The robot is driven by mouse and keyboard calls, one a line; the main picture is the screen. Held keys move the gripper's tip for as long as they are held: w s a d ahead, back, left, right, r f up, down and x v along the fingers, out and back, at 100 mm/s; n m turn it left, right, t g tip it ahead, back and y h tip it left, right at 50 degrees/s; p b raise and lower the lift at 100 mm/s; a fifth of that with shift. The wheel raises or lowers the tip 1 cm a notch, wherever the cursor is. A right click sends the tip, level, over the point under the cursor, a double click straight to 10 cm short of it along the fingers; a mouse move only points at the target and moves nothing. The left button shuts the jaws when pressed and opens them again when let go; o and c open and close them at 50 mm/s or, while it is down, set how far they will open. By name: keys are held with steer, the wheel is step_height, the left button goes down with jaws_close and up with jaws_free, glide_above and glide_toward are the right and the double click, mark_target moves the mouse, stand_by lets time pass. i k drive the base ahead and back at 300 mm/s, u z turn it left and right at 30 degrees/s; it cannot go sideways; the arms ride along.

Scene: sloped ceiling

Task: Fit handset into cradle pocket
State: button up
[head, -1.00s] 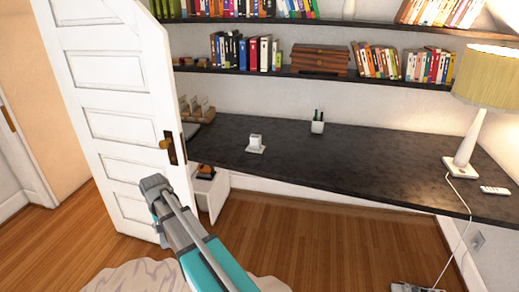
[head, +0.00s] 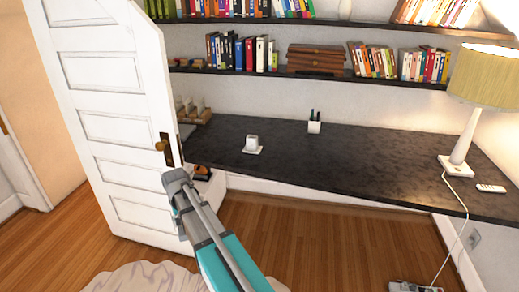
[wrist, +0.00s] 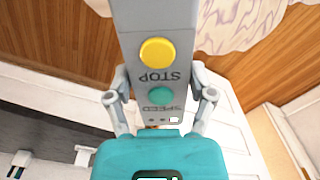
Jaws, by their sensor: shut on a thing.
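The handset (wrist: 158,75) is a long grey block with a yellow STOP button and a green SPEED button, its lettering upside down in the wrist view. My gripper (wrist: 159,90) is shut on it, with one finger on each side. The handset's far end runs out of the top of the picture. In the head view, a small white cradle (head: 252,141) on a square base stands on the dark desk, left of its middle. What looks like the cradle also shows small at the lower left of the wrist view (wrist: 84,154), apart from the handset.
The dark desk (head: 350,160) is mostly clear. A white pen cup (head: 314,127) stands behind the cradle. A lamp (head: 459,148) and a white remote (head: 490,188) are at the right. An open white door (head: 115,130) stands left of the desk, close to my arm.

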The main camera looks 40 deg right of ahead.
mark_target(252, 147)
steer(key=z, duration=1.05)
steer(key=i, duration=1.65)
steer(key=u, duration=0.05)
